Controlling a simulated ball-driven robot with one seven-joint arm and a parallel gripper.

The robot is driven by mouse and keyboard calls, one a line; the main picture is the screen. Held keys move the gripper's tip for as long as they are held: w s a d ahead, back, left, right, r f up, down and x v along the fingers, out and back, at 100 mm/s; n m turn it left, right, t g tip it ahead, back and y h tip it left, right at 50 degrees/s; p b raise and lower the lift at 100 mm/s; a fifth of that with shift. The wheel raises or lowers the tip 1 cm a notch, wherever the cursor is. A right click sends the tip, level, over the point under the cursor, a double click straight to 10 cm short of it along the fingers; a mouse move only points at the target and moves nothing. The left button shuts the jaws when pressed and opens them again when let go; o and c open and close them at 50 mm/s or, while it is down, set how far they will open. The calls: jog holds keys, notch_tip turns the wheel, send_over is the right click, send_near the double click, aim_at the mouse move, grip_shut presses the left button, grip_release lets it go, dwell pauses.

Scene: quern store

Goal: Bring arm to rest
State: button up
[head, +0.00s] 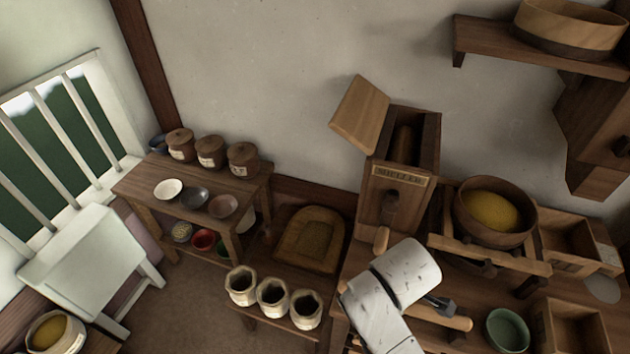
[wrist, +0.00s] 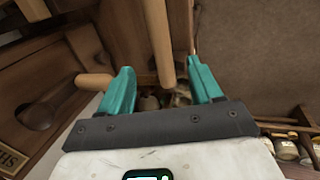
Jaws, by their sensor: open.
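My arm (head: 385,300), white and scuffed, reaches over the bench on the right in the head view, in front of the wooden box labelled SHELLER (head: 397,200). In the wrist view my gripper (wrist: 162,80) shows two teal fingers standing well apart, with nothing clamped between them. A pale wooden rod (wrist: 160,40) lies in the gap as seen in that view; I cannot tell how far beyond the fingertips it is. Another wooden peg (wrist: 95,82) appears beside the left finger. The fingers are not clear in the head view.
The bench also carries a wooden bowl of yellow grain (head: 490,212), a green bowl (head: 507,330) and an open tray (head: 572,328). The sheller's lid (head: 360,113) stands raised. Three open sacks (head: 272,296) stand left of my arm. Bare floor (head: 185,310) lies further left.

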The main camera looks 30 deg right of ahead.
jog(key=s+a+f+m+y, duration=0.1)
jog(key=s+f+m, duration=0.1)
jog(key=s+m, duration=0.2)
jog(key=s+a+f+m+g+y, duration=0.1)
jog(key=s+f+m, duration=0.2)
jog(key=s, duration=0.3)
jog(key=shift+s+a+m+y, duration=0.2)
jog(key=shift+s+m+y, duration=0.1)
jog(key=shift+m, duration=0.3)
jog(key=shift+c, duration=0.3)
